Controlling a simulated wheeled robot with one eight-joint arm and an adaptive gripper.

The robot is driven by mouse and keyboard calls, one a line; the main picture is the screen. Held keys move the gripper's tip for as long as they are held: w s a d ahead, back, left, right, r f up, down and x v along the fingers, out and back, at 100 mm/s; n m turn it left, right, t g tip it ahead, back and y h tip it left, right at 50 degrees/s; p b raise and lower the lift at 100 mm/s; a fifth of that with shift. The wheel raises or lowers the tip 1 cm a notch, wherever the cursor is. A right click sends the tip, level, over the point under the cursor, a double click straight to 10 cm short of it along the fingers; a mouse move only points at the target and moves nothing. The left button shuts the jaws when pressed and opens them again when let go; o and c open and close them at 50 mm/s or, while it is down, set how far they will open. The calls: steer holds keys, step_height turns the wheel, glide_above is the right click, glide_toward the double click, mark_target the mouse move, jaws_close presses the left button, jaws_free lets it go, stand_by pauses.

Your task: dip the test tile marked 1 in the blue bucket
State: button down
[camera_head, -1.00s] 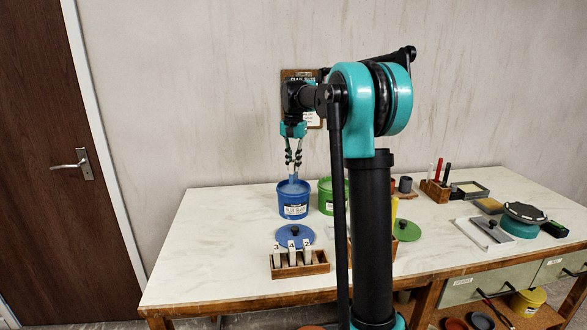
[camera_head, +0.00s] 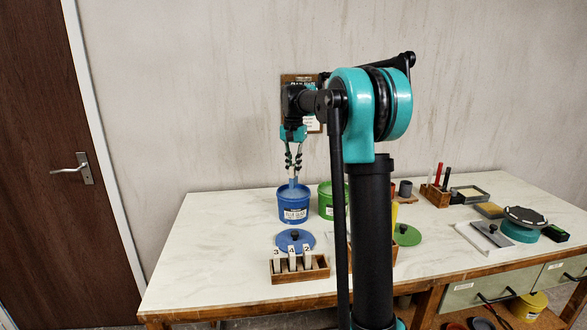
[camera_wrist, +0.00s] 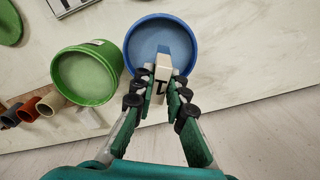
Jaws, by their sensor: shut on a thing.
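My gripper (camera_head: 293,170) is shut on a pale test tile and holds it upright over the blue bucket (camera_head: 294,208). In the wrist view the fingers (camera_wrist: 159,85) pinch the tile (camera_wrist: 162,72), which bears a dark mark that looks like a 1. The tile's lower part (camera_head: 293,183) looks blue and is at the bucket's mouth; I cannot tell whether its tip is still in the liquid. The bucket is open, and blue liquid (camera_wrist: 150,42) shows inside its rim in the wrist view.
An open green bucket (camera_head: 325,203) stands close to the right. The blue lid (camera_head: 295,239) lies in front, behind a wooden rack (camera_head: 300,274) with tiles 3, 4 and 2. A green lid (camera_head: 406,236) lies to the right. The table's left side is clear.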

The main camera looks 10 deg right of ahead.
stand_by(0.4)
steer(key=shift+r, duration=1.5)
